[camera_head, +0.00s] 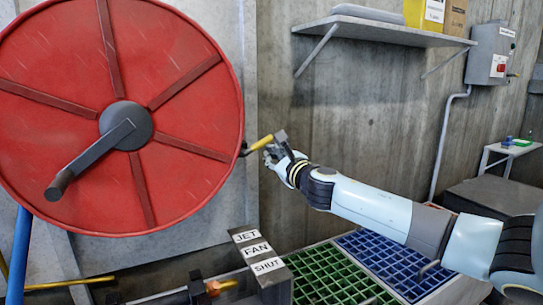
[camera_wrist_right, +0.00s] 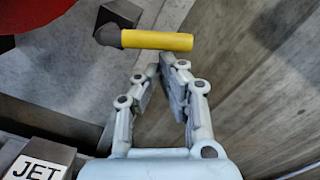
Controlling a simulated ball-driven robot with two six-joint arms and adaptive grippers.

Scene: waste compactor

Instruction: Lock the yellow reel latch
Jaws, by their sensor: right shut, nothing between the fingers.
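The yellow reel latch (camera_head: 262,142) is a short yellow handle on a dark pivot at the right edge of the large red reel (camera_head: 190,115). In the wrist view the yellow handle (camera_wrist_right: 157,40) lies across the picture, with its dark pivot end to the left. My right gripper (camera_head: 274,150) is beside the handle in the head view. In the wrist view its fingers (camera_wrist_right: 160,68) are together at the tips and empty, just below the handle in the picture. I cannot tell whether they touch it. My left gripper is not in view.
The reel's dark crank (camera_head: 92,158) sticks out at the left. Below are a block labelled JET, FAN, SHUT (camera_head: 257,258) and green (camera_head: 330,278) and blue (camera_head: 385,260) gratings. A shelf (camera_head: 380,32) and a grey switch box (camera_head: 489,55) are on the concrete wall.

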